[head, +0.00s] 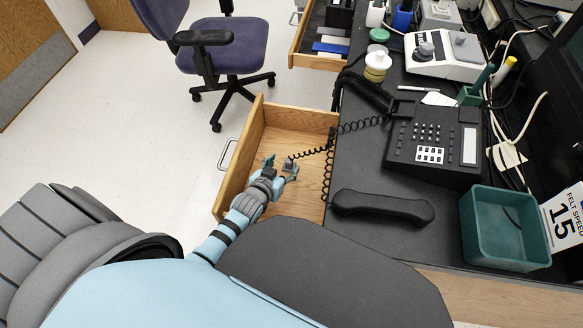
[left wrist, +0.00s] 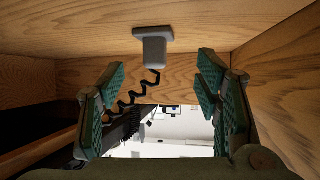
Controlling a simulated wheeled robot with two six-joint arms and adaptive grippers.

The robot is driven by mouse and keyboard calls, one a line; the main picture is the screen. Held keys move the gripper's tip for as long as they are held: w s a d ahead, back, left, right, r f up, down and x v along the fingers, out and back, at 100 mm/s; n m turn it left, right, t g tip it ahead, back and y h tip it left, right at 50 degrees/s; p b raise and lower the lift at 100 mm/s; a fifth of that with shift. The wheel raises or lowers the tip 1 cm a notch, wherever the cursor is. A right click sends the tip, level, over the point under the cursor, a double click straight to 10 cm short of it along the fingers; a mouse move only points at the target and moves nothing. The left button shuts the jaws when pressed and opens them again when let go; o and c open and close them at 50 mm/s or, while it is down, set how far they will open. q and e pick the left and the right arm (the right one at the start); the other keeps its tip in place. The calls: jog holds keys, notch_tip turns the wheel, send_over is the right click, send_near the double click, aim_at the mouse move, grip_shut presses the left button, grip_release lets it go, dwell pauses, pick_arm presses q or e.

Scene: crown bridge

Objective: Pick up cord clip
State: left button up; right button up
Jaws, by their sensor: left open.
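The cord clip (head: 289,164) is a small grey block in the open wooden drawer, with a black coiled cord beside it. In the left wrist view the clip (left wrist: 152,46) sits against the wood, beyond and between my finger pads, with clear gaps on both sides. My left gripper (head: 281,168) reaches into the drawer and is open, its fingers either side of the clip's place. In the left wrist view the gripper (left wrist: 161,85) has its green pads wide apart and nothing between them. My right gripper is not in view.
The wooden drawer (head: 243,150) has walls close around my left gripper. The black coiled cord (head: 358,124) runs to the telephone (head: 435,140) on the dark desk. The handset (head: 382,206) lies near the desk edge, beside a green bin (head: 475,231). A purple chair (head: 232,47) stands behind.

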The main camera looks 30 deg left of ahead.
aim_at(287, 162)
pick_arm(q)
jog(key=b+x, duration=0.2)
jog(key=x, duration=0.2)
jog(key=shift+w+d+f, duration=0.1)
jog(key=shift+w+f, duration=0.05)
jog(key=shift+w, duration=0.3)
jog(key=shift+c, duration=1)
grip_shut()
